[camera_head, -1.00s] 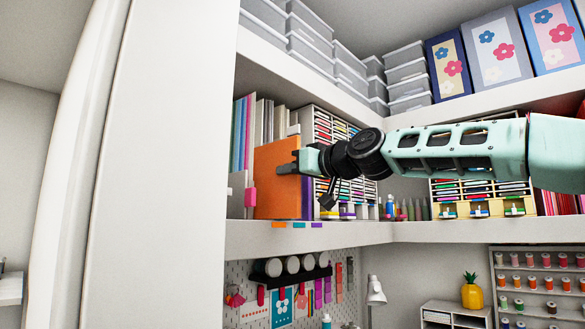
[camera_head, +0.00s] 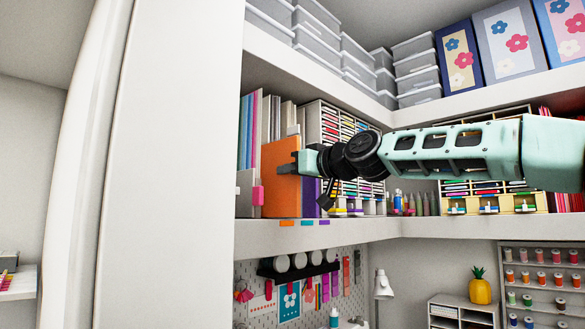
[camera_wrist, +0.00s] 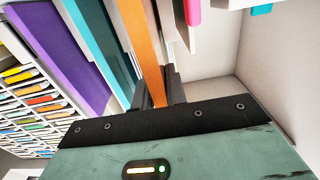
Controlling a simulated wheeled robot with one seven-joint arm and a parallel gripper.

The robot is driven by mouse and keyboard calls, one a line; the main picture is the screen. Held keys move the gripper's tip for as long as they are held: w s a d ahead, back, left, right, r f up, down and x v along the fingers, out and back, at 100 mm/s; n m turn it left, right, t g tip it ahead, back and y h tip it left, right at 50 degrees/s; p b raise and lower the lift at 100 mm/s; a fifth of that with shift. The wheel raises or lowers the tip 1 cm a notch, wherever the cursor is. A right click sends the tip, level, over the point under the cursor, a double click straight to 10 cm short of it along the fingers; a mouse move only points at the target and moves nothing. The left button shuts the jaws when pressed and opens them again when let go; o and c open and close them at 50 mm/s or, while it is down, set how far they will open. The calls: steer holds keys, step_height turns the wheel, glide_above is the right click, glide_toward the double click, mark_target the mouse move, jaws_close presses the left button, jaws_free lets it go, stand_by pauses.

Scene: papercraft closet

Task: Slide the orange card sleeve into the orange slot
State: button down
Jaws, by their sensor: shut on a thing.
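The orange card sleeve (camera_head: 278,180) stands upright on the middle shelf, among other sleeves at the shelf's left end. My gripper (camera_head: 297,168) is shut on its near edge, coming from the right. In the wrist view the orange sleeve (camera_wrist: 140,35) runs down between my fingers (camera_wrist: 160,92). An orange label (camera_head: 287,222) on the shelf's front edge sits just below the sleeve. The slot itself is hidden, and I cannot tell how deep the sleeve sits.
A purple sleeve (camera_wrist: 60,58) and a teal sleeve (camera_wrist: 103,45) stand left of the orange one in the wrist view. A pale holder with a pink tab (camera_head: 257,195) stands on its other side. The upper shelf (camera_head: 330,75) runs above my arm.

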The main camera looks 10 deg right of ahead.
steer(key=shift+p+x, duration=2.55)
steer(key=shift+x, duration=0.3)
steer(key=c, duration=1.3)
jaws_free()
steer(key=shift+a, duration=0.1)
steer(key=shift+c, duration=0.2)
steer(key=b, duration=1.4)
glide_toward(273, 172)
steer(key=w+d+v, duration=0.1)
steer(key=v, duration=0.4)
steer(key=shift+s+d+b, duration=0.15)
steer(key=shift+s+b, duration=0.1)
steer(key=shift+s, duration=0.25)
steer(key=shift+s+d+b, duration=0.2)
steer(key=shift+s, duration=0.35)
